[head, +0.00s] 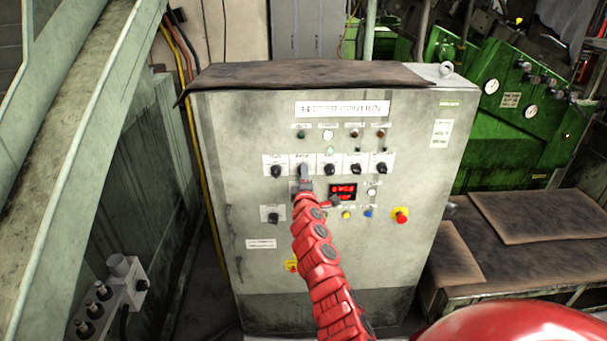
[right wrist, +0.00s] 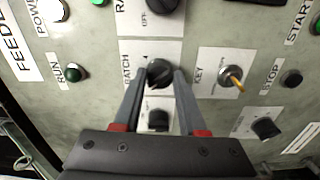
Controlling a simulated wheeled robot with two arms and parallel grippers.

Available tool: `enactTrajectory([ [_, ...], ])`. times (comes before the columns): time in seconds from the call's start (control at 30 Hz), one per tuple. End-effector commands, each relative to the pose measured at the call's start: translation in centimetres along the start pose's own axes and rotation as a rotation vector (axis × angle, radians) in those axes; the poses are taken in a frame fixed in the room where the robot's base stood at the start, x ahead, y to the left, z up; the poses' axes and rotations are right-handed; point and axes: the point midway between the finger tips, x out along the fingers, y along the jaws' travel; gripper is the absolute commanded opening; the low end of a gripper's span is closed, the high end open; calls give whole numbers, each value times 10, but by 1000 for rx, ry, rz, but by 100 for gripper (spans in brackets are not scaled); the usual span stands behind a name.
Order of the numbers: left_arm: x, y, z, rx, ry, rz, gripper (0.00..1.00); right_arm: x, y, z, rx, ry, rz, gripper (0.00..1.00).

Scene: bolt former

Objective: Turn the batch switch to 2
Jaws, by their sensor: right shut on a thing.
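The batch switch (right wrist: 159,72) is a black rotary knob on a white plate marked BATCH in the right wrist view. My right gripper (right wrist: 162,77) has its two grey fingers on either side of this knob and is shut on it. In the head view the right gripper (head: 304,173) reaches the row of switches on the grey feeder control cabinet (head: 240,130) and hides the knob. The numbers around the knob and its exact setting are too small or covered to read. My left gripper is in neither view.
Beside the batch switch is a key switch (right wrist: 232,76). A red digital display (head: 344,191), its digits unclear, sits below the switch row. A red emergency stop button (head: 401,215) is at the lower right. Green machinery (head: 520,120) stands to the right.

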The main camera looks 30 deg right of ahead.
Motion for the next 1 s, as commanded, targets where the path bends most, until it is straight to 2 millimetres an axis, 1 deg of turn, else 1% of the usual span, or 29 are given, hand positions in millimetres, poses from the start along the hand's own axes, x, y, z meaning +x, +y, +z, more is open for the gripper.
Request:
enactTrajectory([
  [0.3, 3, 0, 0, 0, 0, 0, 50, 0, 0, 0, -75, 0, -1, 0],
  [0.73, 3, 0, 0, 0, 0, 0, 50, 0, -1, 0, -81, -1, -1, 0],
  [0.77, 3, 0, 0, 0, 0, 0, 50, 0, -1, 0, -81, -1, -1, 46],
  [0.8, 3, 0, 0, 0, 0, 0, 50, 0, -1, 0, -81, -1, -1, 53],
  [0.9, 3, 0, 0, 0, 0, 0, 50, 0, -1, 0, -81, -1, -1, 71],
  [1.0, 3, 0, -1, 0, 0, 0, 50, 0, 0, 0, -81, -1, -1, 71],
])
